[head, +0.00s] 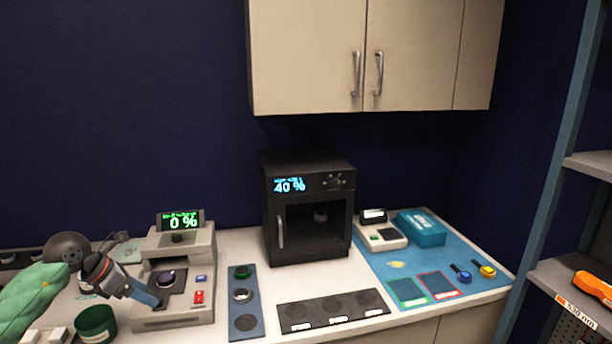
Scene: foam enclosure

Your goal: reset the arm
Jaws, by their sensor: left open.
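My left gripper (146,296) comes in from the left, with a dark wrist and blue-grey fingers. It is open, and I see nothing held in it. Its fingertips are at the left front of a grey instrument (198,247) whose green display reads 0 %. Whether the fingertips touch the instrument, I cannot tell. My right gripper is not in view.
A black chamber (308,255) reading 40 % stands mid-counter. In front are a dark three-spot tray (333,311) and a blue strip (245,322) with round pieces. A dark green cup (95,323) stands below my gripper. A blue mat (440,265) and shelving (570,275) are right.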

